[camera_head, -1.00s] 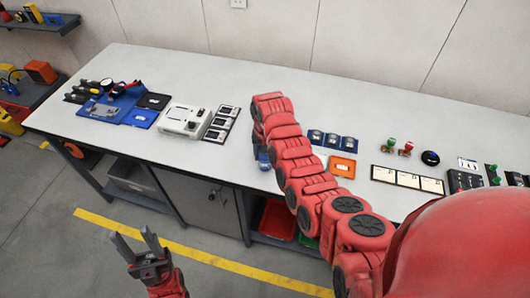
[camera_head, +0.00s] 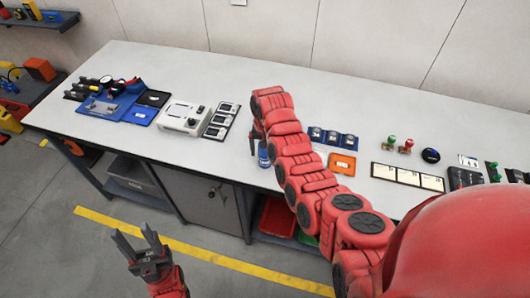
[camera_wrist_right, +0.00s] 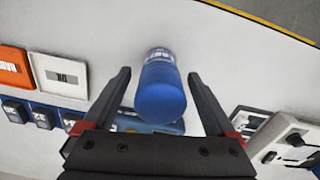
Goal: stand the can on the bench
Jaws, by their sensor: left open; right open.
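A blue can (camera_head: 263,155) is on the bench (camera_head: 330,95) near its front edge, just left of my right arm; it looks upright. In the right wrist view the can (camera_wrist_right: 160,95) lies between the two fingers of my right gripper (camera_wrist_right: 159,75), with a visible gap on each side. The right gripper is open and does not touch the can. In the head view the right gripper is mostly hidden behind its own arm. My left gripper (camera_head: 137,243) is open and empty, over the floor in front of the bench.

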